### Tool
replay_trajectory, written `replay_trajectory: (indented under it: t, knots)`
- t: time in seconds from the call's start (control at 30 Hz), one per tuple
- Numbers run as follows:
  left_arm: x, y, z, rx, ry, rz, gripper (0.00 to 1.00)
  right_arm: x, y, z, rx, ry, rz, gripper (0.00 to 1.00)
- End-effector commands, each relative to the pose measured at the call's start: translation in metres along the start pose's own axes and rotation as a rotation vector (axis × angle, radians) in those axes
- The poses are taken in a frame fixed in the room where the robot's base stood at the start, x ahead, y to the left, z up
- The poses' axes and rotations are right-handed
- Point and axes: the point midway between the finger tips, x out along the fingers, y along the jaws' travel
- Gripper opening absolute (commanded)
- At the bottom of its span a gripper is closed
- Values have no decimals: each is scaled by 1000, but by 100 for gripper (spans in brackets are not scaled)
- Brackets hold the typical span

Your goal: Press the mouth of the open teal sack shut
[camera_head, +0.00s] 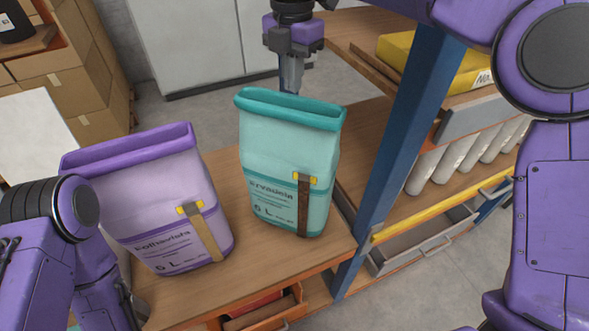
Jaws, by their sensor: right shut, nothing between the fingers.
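The teal sack (284,150) stands upright on the wooden table, with a thick darker rim around its mouth (290,106). The mouth looks open as a narrow slot. A brown strap with a yellow buckle hangs on its front. My right gripper (292,84) points down just behind the far rim of the sack, shut and empty. Its fingertips are partly hidden by the sack, so I cannot tell whether they touch it. My left arm shows at the lower left, but its gripper is not in view.
A blue post (405,130) and shelving with white rolls (455,160) and a yellow bag (470,75) stand at right. Bare tabletop (225,275) lies in front.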

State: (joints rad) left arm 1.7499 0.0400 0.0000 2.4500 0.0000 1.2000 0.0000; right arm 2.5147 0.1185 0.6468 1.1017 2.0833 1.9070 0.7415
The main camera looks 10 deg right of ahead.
Motion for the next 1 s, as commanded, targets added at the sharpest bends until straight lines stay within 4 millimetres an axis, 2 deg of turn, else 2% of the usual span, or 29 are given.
replay_trajectory:
  t: [0.6, 1.0]
  knots:
    - [11, 1, 5, 0, 0, 0, 55, 14, 0, 0, 0, 1, -1, 0]
    - [10, 1, 4, 0, 0, 0, 55, 14, 0, 0, 0, 2, -4, 0]
